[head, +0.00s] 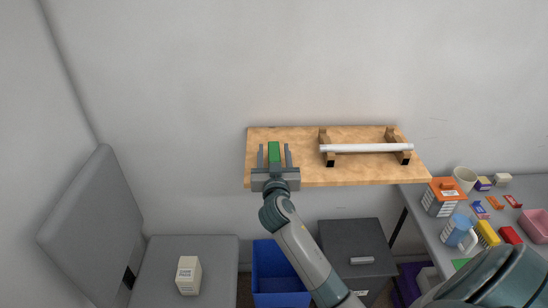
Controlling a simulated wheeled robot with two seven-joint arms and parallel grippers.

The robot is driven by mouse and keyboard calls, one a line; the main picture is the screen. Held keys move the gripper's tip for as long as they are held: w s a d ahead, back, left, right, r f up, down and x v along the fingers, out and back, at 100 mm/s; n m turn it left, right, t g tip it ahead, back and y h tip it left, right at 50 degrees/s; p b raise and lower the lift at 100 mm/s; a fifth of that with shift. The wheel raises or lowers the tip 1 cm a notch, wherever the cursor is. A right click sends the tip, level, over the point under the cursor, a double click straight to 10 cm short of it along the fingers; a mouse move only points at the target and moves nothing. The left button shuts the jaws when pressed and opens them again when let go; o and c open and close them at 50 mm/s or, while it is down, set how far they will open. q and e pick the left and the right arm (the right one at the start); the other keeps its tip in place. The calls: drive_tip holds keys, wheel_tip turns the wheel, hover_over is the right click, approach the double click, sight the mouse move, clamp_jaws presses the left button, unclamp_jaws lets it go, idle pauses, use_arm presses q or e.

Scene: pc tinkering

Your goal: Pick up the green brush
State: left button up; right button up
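A small green object (274,151), which looks like the green brush, is on the left part of the wooden shelf (300,174). My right gripper (274,155) is over the shelf with its fingers pointing away towards the wall. One finger is on each side of the green object, with a narrow gap showing on both sides, so the gripper looks open. The near end of the green object is hidden by the gripper body. My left gripper is not in view.
A white rod (365,148) rests across two wooden brackets on the shelf's right part. A blue bin (279,298) and a dark cabinet (345,240) stand below. A grey chair (220,266) is at left.

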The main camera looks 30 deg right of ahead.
sight(274, 150)
drive_tip(key=c, duration=1.1)
drive_tip(key=shift+o, duration=0.2)
drive_tip(key=shift+r, duration=0.15)
drive_tip(key=shift+r, duration=0.25)
wheel_tip(274, 150, up, 3)
drive_tip(key=shift+r+b, duration=0.2)
drive_tip(key=shift+b, duration=0.6)
drive_tip(key=s+d+r+b, duration=0.2)
drive_tip(key=s+d+r, duration=0.4)
drive_tip(key=s, duration=0.3)
drive_tip(key=shift+s+d+r, duration=0.25)
drive_tip(key=shift+s+r, duration=0.05)
drive_tip(key=shift+r, duration=0.1)
